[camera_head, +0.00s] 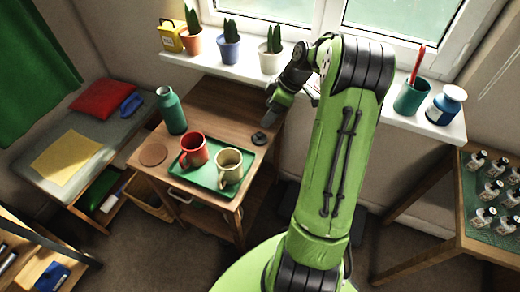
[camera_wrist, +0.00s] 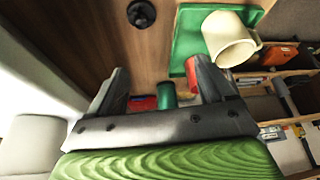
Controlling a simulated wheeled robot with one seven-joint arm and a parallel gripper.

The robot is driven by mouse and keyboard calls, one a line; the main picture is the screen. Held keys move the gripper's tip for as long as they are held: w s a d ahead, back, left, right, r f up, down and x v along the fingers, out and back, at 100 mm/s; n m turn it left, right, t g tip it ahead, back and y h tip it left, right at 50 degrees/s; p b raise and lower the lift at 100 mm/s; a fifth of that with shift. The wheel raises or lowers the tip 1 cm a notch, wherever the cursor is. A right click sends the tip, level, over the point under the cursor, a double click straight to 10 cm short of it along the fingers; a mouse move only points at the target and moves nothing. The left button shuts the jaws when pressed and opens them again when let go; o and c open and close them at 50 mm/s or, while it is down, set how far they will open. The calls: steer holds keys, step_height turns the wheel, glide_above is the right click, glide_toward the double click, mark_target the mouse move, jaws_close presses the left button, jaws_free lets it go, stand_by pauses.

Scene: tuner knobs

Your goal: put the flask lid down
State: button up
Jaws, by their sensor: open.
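The dark flask lid (camera_head: 259,138) lies on the wooden cabinet top, to the right of the green tray; it also shows at the top of the wrist view (camera_wrist: 141,14). My gripper (camera_head: 268,119) is just above and behind the lid, apart from it. In the wrist view my gripper (camera_wrist: 157,70) has its two fingers spread wide with nothing held between them. The teal flask (camera_head: 172,110) stands upright at the back left of the cabinet top; it shows between the fingers in the wrist view (camera_wrist: 167,95).
The green tray (camera_head: 210,188) holds a red mug (camera_head: 194,150) and a cream mug (camera_head: 229,166). A brown round coaster (camera_head: 153,153) lies left of it. The windowsill (camera_head: 215,65) with potted plants runs behind the cabinet (camera_head: 205,95). Bare wood surrounds the lid.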

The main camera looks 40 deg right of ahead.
steer(key=s+a+r+m+h, duration=0.2)
steer(key=s+a+r, duration=0.3)
steer(key=a, duration=0.4)
steer(key=s+a+r+m+h, duration=0.15)
steer(key=s+a+r, duration=0.25)
steer(key=a+r, duration=0.45)
steer(key=s+a+m+t, duration=0.2)
steer(key=s+a+m, duration=0.3)
steer(key=s, duration=0.8)
steer(key=shift+s+f, duration=0.2)
steer(key=shift+s, duration=0.15)
steer(key=shift+a, duration=0.1)
step_height(320, 180, up, 13)
steer(key=p, duration=1.3)
